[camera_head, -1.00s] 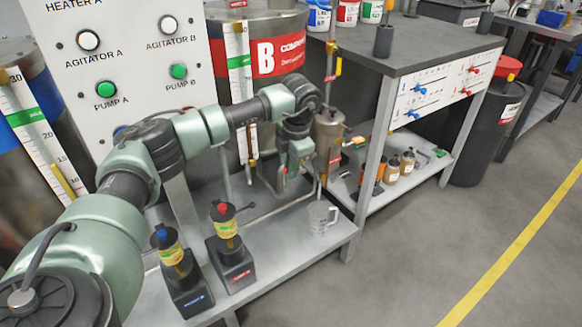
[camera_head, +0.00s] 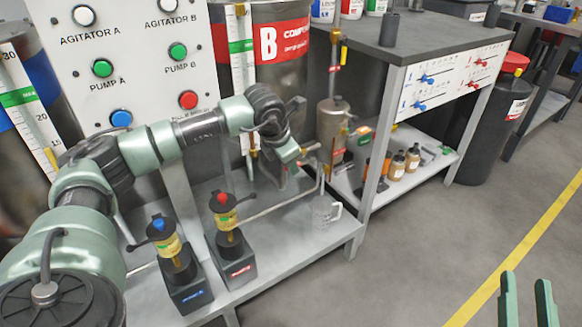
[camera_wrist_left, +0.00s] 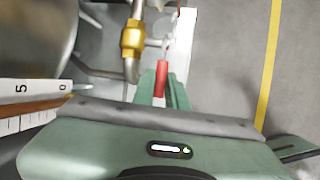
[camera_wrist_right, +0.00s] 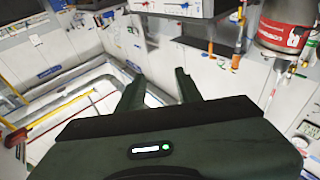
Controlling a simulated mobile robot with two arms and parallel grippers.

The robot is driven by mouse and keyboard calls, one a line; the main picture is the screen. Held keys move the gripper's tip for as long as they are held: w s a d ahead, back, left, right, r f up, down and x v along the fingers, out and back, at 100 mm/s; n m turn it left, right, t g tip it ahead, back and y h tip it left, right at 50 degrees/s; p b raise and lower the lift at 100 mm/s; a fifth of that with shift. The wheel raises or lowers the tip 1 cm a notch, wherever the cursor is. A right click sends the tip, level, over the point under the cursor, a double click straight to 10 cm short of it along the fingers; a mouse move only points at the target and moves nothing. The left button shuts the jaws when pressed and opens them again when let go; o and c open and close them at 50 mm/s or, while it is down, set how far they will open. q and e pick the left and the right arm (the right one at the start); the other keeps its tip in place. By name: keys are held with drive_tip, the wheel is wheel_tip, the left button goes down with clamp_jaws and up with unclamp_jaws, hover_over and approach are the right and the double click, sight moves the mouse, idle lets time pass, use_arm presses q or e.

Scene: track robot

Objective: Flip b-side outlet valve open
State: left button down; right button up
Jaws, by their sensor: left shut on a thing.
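The b-side outlet valve shows in the left wrist view as a brass body (camera_wrist_left: 132,40) on a metal pipe, with a red lever handle (camera_wrist_left: 161,78). My left gripper (camera_wrist_left: 163,84) is shut on the red handle, which lies between its fingers. In the head view my left gripper (camera_head: 292,152) is at the pipework below tank B (camera_head: 282,70), and its own wrist partly hides the valve there. My right gripper (camera_head: 527,300) is at the lower right over the floor, fingers apart and empty. It also shows open in the right wrist view (camera_wrist_right: 158,85).
A blue-topped pump (camera_head: 165,245) and a red-topped pump (camera_head: 228,225) stand on the low shelf, with a clear jug (camera_head: 322,212) at its right. A steel canister (camera_head: 332,130) is close right of the left gripper. The floor (camera_head: 420,240) at right is clear.

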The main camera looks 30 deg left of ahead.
use_arm(q)
drive_tip(key=shift+f+t+b, duration=0.25)
drive_tip(key=shift+t+b, duration=0.15)
drive_tip(key=shift+b, duration=0.25)
drive_tip(key=shift+r, duration=0.1)
drive_tip(key=c, duration=1.7)
unclamp_jaws()
use_arm(e)
drive_tip(key=s+r+t+y, duration=0.1)
drive_tip(key=s+r+t, duration=0.2)
drive_tip(key=r, duration=0.4)
drive_tip(key=shift+s+t+y, duration=0.2)
drive_tip(key=shift+t+y, duration=0.1)
drive_tip(key=shift+t, duration=0.5)
